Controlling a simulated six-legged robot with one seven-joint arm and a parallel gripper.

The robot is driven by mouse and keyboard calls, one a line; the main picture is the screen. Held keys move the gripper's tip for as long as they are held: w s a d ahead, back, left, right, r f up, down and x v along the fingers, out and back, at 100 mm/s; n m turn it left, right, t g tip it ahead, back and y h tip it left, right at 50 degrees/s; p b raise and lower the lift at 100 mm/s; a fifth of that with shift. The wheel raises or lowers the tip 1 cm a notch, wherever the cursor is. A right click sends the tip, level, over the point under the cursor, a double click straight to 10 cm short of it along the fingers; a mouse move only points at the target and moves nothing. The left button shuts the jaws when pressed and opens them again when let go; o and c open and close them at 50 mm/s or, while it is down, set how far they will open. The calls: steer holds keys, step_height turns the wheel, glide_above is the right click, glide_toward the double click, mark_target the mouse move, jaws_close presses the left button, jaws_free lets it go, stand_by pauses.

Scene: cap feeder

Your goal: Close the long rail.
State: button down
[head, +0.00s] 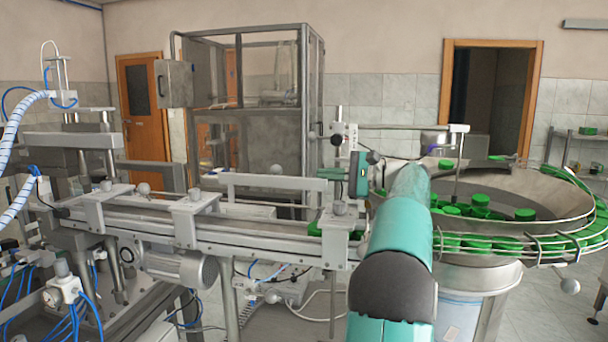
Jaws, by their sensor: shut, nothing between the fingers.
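The long rail (270,186) looks like the pale grey bar along the far side of the conveyor, in the middle of the head view. My teal arm reaches up from the bottom of the view, and its wrist bends left. My gripper (323,173) is small in the picture, at the right end of the bar. It is shut with nothing in it. I cannot tell whether it touches the bar. My arm hides part of the conveyor's right end and the near side of the bowl.
The conveyor (245,228) runs left to right, with brackets along its near edge. A bowl feeder (545,200) with several green caps (480,200) stands right. A framed cabinet (265,150) stands behind. A post with a crossbar (400,127) rises near my wrist.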

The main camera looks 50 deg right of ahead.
mark_target(274, 185)
steer(key=x, duration=0.9)
steer(key=shift+w, duration=0.25)
steer(key=shift+s+a+r+n, duration=0.15)
steer(key=shift+a+r+n, duration=0.1)
steer(key=shift+n, duration=0.25)
steer(key=s+a+r+n+t, duration=0.1)
steer(key=s+a+n, duration=0.2)
steer(key=a+n, duration=0.4)
steer(key=shift+s+a+r+n, duration=0.25)
steer(key=shift+s+n, duration=0.15)
steer(key=shift+n, duration=1)
steer(key=shift+s+d, duration=0.1)
steer(key=shift+d, duration=0.05)
